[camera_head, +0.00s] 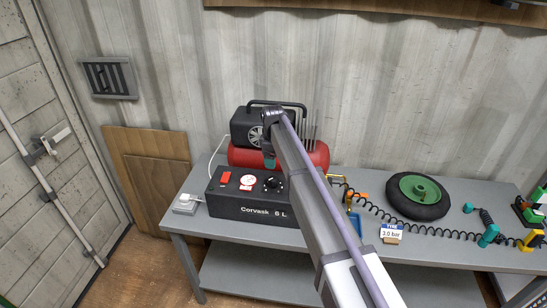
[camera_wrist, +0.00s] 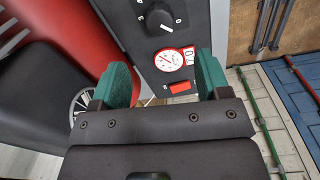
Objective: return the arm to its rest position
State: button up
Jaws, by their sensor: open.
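My arm (camera_head: 325,210) reaches up from the lower right of the head view to the front of the compressor. My gripper (camera_wrist: 162,78) shows in the wrist view with its two green fingertips wide apart and nothing held between them. In the head view only a small teal part of the gripper (camera_head: 269,162) shows, and the arm hides the rest. Beyond the fingertips is the black control box (camera_head: 250,205), with a round gauge (camera_wrist: 175,60), a red switch (camera_wrist: 180,87) and a dial (camera_wrist: 158,22). The red compressor tank (camera_head: 318,155) is behind the box.
The grey workbench (camera_head: 195,222) runs along the corrugated wall. A green-hubbed wheel (camera_head: 418,196), a coiled black hose (camera_head: 450,229) and a "3.0 bar" tag (camera_head: 391,233) lie on its right half. A white socket box (camera_head: 186,204) is at the left end. Air above the bench's right half is clear.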

jog(key=shift+f, duration=0.1)
jog(key=s+d+f+m+b, duration=0.1)
jog(key=s+d+m, duration=0.4)
jog(key=s+d, duration=0.3)
jog(key=s+d+f+m+b, duration=0.2)
jog(key=s+d+m, duration=0.3)
jog(key=s, duration=1.1)
jog(key=s+d+f+m+b, duration=0.2)
jog(key=s+d+m, duration=0.3)
jog(key=s+d, duration=0.5)
jog(key=shift+s+d, duration=0.35)
jog(key=shift+s, duration=0.7)
